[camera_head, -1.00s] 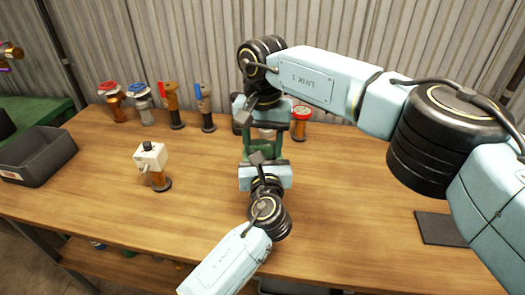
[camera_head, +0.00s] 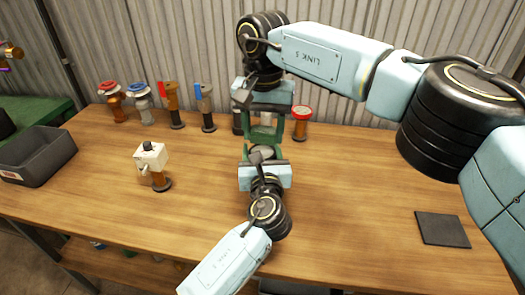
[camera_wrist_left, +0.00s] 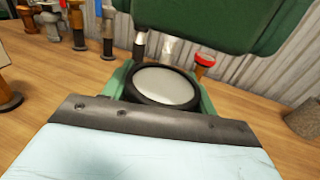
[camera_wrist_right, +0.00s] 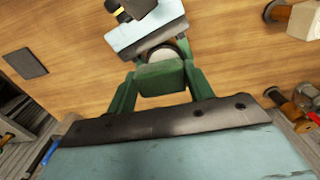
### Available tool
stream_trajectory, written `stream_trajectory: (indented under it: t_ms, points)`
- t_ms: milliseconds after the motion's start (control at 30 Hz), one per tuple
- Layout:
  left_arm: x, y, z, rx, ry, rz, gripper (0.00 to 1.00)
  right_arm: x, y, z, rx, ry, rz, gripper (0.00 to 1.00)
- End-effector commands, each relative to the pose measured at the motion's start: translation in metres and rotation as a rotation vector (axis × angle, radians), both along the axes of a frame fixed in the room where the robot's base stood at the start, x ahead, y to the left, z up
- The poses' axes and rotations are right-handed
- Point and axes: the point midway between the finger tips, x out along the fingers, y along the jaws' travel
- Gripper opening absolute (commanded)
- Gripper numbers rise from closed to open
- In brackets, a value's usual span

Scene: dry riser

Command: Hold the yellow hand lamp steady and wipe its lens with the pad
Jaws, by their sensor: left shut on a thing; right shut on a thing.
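The hand lamp shows as a pale round lens in a dark rim (camera_wrist_left: 165,86), facing up between the green fingers of my left gripper (camera_head: 262,155). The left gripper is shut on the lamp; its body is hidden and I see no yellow. The lens also shows in the head view (camera_head: 262,152). My right gripper (camera_head: 265,130) is shut on a green block, which I take as the pad (camera_wrist_right: 160,78). It is held above the lens, with a gap visible in the left wrist view. The pad partly hides the lens in the right wrist view.
Several valve fittings with red and blue tops (camera_head: 172,105) stand along the back. A white-topped fitting (camera_head: 151,158) stands left of my grippers, with a grey bin (camera_head: 38,160) at far left. A dark flat mat (camera_head: 442,229) lies at right.

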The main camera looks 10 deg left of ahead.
Motion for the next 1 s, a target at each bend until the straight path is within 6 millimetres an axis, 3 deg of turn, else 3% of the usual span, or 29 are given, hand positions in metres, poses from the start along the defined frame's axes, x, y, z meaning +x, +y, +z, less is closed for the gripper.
stream_trajectory:
  t_ms: [600,1000]
  points:
    - [0.000,-0.001,0.000,-0.001,-0.001,-0.001,0.26,0.001,-0.071,0.000,0.001,-0.001,-0.002,0.31]
    - [0.000,-0.001,0.000,-0.001,-0.001,-0.001,0.26,0.000,-0.079,0.000,0.001,-0.001,-0.001,0.31]
